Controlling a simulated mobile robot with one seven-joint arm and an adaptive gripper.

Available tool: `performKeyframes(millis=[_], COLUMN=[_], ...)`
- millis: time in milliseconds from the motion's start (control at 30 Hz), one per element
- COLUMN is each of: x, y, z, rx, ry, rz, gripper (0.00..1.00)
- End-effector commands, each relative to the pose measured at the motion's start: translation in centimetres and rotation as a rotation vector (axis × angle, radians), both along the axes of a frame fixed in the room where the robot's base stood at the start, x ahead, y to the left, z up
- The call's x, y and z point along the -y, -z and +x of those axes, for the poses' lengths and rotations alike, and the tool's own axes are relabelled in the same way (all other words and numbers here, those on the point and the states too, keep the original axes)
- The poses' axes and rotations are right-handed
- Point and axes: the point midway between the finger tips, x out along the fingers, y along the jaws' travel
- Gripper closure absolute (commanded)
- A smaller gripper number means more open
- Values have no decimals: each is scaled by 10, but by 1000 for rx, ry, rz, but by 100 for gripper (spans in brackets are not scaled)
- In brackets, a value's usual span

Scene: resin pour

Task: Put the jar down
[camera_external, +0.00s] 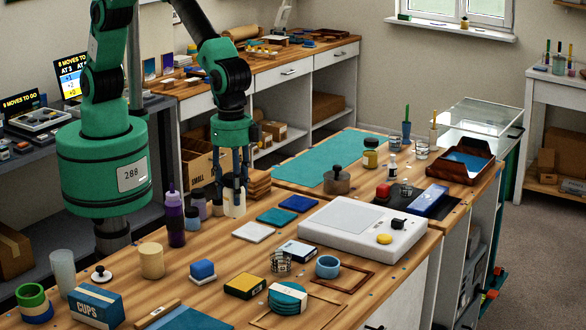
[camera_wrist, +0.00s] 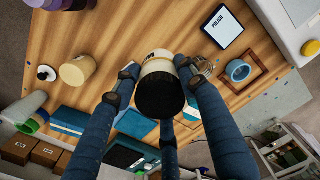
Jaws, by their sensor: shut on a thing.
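The jar is cream-coloured with a black lid; it shows in the external view (camera_external: 234,208) and large in the wrist view (camera_wrist: 158,66), lid towards the camera. My gripper (camera_external: 236,185) points down over the wooden bench and is shut on the jar. In the wrist view its blue fingers (camera_wrist: 155,85) reach round the jar's sides. The fingers hide part of the jar in the external view. I cannot tell whether its base touches the bench top.
Dark-lidded jars (camera_external: 198,205) and a purple bottle (camera_external: 175,225) stand close on the left. White (camera_external: 254,232), teal (camera_external: 276,216) and blue (camera_external: 298,203) tiles lie to the right, before a white scale (camera_external: 345,235). A teal mat (camera_external: 325,170) lies beyond.

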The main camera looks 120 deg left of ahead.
Motion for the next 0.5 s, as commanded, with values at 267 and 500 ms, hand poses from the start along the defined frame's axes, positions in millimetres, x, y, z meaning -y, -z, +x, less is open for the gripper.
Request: performKeyframes(millis=[267, 500], x=[-3, -3], y=[39, 42], z=[-1, -1], rx=[-6, -4], ry=[-2, -2], rz=[2, 1], gripper=[89, 89])
